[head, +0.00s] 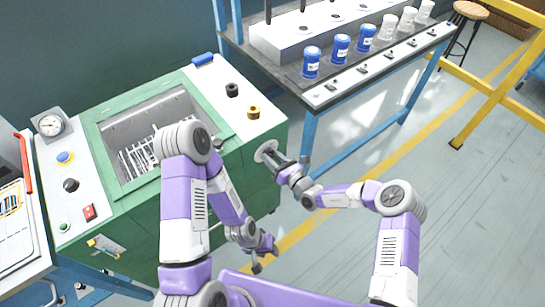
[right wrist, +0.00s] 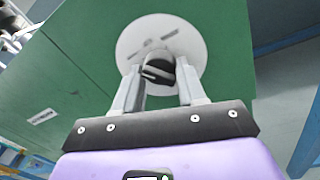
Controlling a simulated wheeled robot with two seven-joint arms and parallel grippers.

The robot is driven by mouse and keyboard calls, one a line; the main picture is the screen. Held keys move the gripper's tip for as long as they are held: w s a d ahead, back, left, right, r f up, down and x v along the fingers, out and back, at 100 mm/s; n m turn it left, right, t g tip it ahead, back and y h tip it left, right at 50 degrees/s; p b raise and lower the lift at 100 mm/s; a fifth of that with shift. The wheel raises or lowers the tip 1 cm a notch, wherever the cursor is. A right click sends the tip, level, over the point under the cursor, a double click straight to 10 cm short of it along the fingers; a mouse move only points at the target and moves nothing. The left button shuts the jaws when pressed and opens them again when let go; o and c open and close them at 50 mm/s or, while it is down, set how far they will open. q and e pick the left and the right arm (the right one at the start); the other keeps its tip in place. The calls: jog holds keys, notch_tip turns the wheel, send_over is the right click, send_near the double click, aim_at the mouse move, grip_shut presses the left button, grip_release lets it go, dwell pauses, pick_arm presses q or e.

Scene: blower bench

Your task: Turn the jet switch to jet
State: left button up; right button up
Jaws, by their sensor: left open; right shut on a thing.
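The jet switch (right wrist: 158,70) is a black knob with a light mark on a round white plate (right wrist: 135,42), on the side of the green machine (right wrist: 70,85). In the head view the white plate (head: 266,151) shows at the machine's right side, and the knob is largely hidden by my gripper. My right gripper (right wrist: 158,88) is shut on the knob, with one finger on each side of it. It also shows in the head view (head: 280,164). My left gripper (head: 262,254) is open and empty, low in front of the machine, apart from the switch.
The machine's top has an open basin (head: 150,125), a black knob (head: 232,90), a yellow knob (head: 253,112) and a gauge (head: 49,124). A bench (head: 330,95) with several blue and white cups stands behind right. A yellow rail (head: 490,85) is at far right.

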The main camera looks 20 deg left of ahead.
jog(key=shift+f+m+t+p, duration=0.15)
jog(key=shift+m+p, duration=0.45)
jog(key=shift+m, duration=1.4)
jog(key=shift+r+m+t+p, duration=0.15)
jog(key=shift+m+p, duration=0.4)
jog(key=shift+m, duration=1.45)
jog(key=shift+f, duration=0.15)
jog(key=o, duration=1)
jog(key=shift+s, duration=0.1)
jog(key=p+v, duration=0.2)
jog(key=v, duration=0.5)
jog(key=shift+s+d, duration=0.15)
jog(key=shift+d, duration=0.1)
